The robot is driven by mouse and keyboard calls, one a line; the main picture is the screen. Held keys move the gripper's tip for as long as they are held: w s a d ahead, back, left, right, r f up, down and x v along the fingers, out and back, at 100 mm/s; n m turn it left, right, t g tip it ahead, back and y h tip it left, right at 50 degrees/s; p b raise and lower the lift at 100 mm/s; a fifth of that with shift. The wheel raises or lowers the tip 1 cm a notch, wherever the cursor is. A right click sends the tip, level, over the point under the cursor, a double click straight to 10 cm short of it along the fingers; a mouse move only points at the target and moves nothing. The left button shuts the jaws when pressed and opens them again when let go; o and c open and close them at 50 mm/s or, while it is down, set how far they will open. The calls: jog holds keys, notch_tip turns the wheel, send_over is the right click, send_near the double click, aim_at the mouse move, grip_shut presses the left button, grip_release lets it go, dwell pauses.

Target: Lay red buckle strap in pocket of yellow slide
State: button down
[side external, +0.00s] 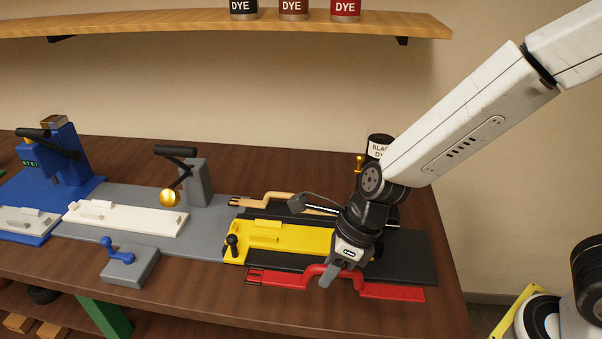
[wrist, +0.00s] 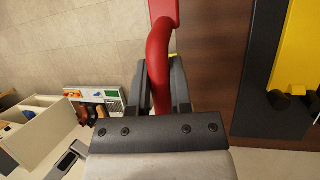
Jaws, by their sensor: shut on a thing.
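The red buckle strap (side external: 392,292) is in my gripper (side external: 340,276), which is shut on its raised middle part. In the side external view the strap lies along the front edge of the bench, in front of the yellow slide, its buckle end to the left. I cannot tell whether it touches the bench. The strap (wrist: 159,60) runs up between the jaws (wrist: 160,90) in the wrist view. The yellow slide (side external: 290,236) sits on a black base (side external: 410,255); its right part is hidden behind my gripper. The slide (wrist: 294,60) also shows at the right in the wrist view.
A tan strap (side external: 280,198) lies behind the slide. A black dye bottle (side external: 379,146) stands at the back. A white slide (side external: 125,218), a grey press with a black handle (side external: 193,180) and a blue-handled block (side external: 130,264) are to the left. A shelf (side external: 200,22) hangs above.

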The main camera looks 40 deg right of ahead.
jog(key=shift+w, duration=0.1)
jog(key=w+d+r, duration=0.2)
jog(key=w+d, duration=0.5)
jog(key=d, duration=0.3)
jog(key=shift+d+r, duration=0.4)
jog(key=shift+w, duration=0.1)
send_near(287, 238)
jog(key=shift+w+a+f, duration=0.1)
jog(key=shift+a+f, duration=0.15)
jog(key=shift+a, duration=0.65)
jog(key=shift+f, duration=0.1)
jog(key=shift+w+f, duration=0.2)
jog(key=shift+f, duration=1.55)
